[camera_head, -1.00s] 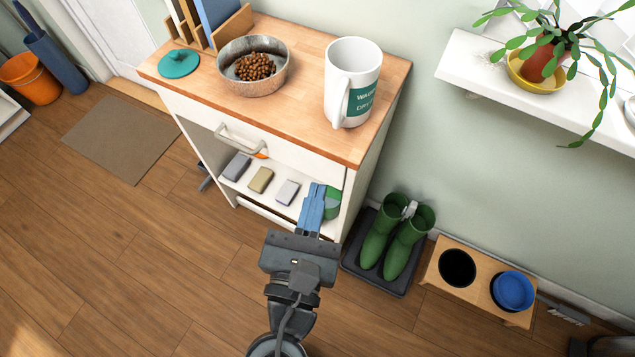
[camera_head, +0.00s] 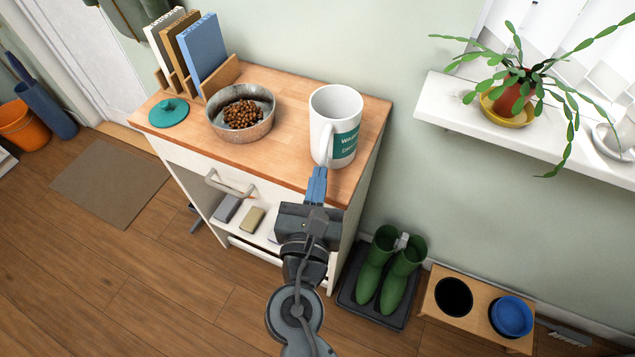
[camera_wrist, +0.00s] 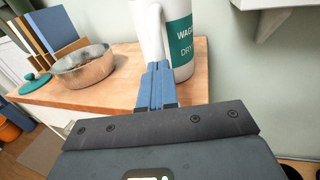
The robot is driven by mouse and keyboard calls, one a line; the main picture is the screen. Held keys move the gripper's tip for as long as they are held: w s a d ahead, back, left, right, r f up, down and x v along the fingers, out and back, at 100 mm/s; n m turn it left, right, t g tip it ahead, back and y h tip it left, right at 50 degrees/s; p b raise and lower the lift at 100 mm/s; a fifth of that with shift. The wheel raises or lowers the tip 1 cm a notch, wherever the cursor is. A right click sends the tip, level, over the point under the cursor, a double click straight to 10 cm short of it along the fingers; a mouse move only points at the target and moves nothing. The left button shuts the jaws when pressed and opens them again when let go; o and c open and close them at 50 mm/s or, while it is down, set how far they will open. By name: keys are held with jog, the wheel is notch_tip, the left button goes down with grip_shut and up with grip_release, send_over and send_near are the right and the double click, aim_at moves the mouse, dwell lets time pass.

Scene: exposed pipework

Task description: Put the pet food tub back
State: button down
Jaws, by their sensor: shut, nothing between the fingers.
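The pet food tub (camera_head: 341,110) is a white tub with a side handle and a teal label, standing upright on the wooden top of the cabinet, near its right end. Its top appears open. It also shows in the wrist view (camera_wrist: 180,40), cut off at the top. My gripper (camera_head: 319,172) has its blue fingers closed together at the cabinet's front edge, just in front of the tub's lower handle side. In the wrist view the fingertips (camera_wrist: 158,65) overlap the handle's lower end; I cannot tell whether they touch. A teal lid (camera_head: 168,113) lies at the left of the top.
A metal bowl of kibble (camera_head: 241,114) stands left of the tub, before a rack of books (camera_head: 203,50). The open shelf (camera_head: 258,238) below holds small blocks. Green boots (camera_head: 392,270) and a feeder stand (camera_head: 435,306) are on the floor at right. A plant ledge (camera_head: 460,105) juts from the wall.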

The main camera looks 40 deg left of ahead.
aim_at(331, 139)
jog(key=shift+x, duration=2)
